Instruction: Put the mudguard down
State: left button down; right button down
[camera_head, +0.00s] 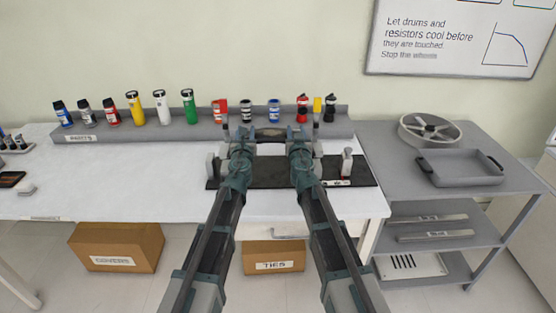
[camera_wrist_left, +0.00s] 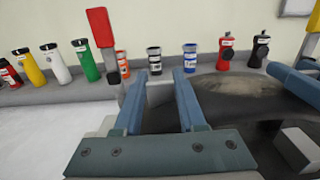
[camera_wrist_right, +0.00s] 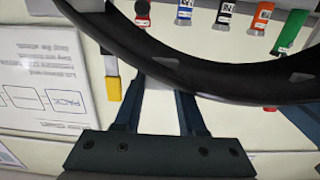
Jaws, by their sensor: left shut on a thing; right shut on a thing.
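The mudguard (camera_head: 270,134) shows in the head view as a dark curved piece between my two grippers, partly hidden by them. In the right wrist view it is a wide black arc (camera_wrist_right: 210,70) crossing in front of the fingers. In the left wrist view a dark curved surface (camera_wrist_left: 250,92) lies right of the fingers. My left gripper (camera_head: 243,138) is shut on the mudguard's left side; my right gripper (camera_head: 298,138) is shut on its right side. Both are above the back of a dark mat (camera_head: 270,178). The exact grip contacts are hard to see.
A grey parts rack (camera_head: 130,130) with several bottles and cans runs along the table's back. Red (camera_head: 221,106) and yellow (camera_head: 317,104) markers rise beside the grippers.

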pick_arm(q)
jog(key=shift+f, duration=0.2)
pick_arm(e)
jog(key=shift+f, duration=0.25)
